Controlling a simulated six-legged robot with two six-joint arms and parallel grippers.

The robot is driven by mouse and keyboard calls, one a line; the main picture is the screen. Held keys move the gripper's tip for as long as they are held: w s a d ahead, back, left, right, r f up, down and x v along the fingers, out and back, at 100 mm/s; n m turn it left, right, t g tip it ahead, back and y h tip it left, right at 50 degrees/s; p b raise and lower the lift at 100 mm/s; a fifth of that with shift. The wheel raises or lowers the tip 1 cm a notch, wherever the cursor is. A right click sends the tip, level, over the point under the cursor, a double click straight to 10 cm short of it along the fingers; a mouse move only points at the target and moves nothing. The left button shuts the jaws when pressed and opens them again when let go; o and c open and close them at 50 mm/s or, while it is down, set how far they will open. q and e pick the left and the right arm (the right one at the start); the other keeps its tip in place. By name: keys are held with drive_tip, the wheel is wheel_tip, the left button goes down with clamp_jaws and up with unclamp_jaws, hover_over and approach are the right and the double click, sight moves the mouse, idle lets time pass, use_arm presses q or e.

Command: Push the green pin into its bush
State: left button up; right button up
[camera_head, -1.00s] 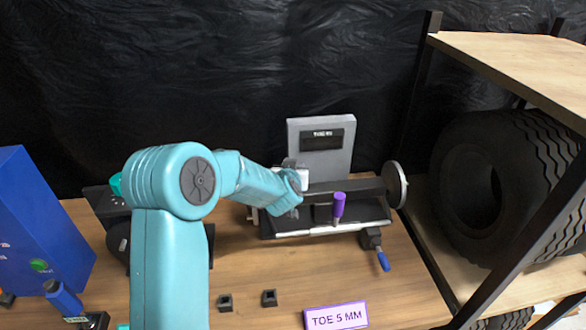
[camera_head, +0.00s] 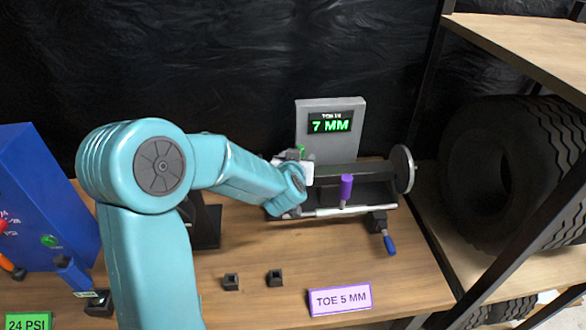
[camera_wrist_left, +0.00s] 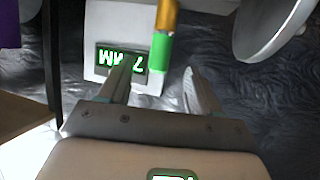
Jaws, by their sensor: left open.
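The green pin (camera_wrist_left: 160,50) shows in the left wrist view with a gold section directly at its far end. I cannot tell whether that gold part is the bush or how deep the pin sits. My left gripper (camera_wrist_left: 158,70) is open, its fingers on either side of the pin's near end. In the head view a small bit of green (camera_head: 301,150) shows beside my wrist, at the left end of the dark toe gauge bar (camera_head: 370,173); the fingers are mostly hidden there. My right gripper is not in view.
A grey readout (camera_head: 330,108) reads 7 MM. A purple pin (camera_head: 346,187) stands in front of the bar. A blue-handled clamp (camera_head: 388,244), two small black blocks and a TOE 5 MM sign (camera_head: 340,299) are nearer. A shelf with a tyre (camera_head: 490,180) stands right.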

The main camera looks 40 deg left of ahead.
use_arm(q)
drive_tip(key=v, duration=0.8)
drive_tip(key=shift+s+p, duration=0.15)
drive_tip(key=shift+p, duration=0.2)
drive_tip(key=shift+d, duration=0.1)
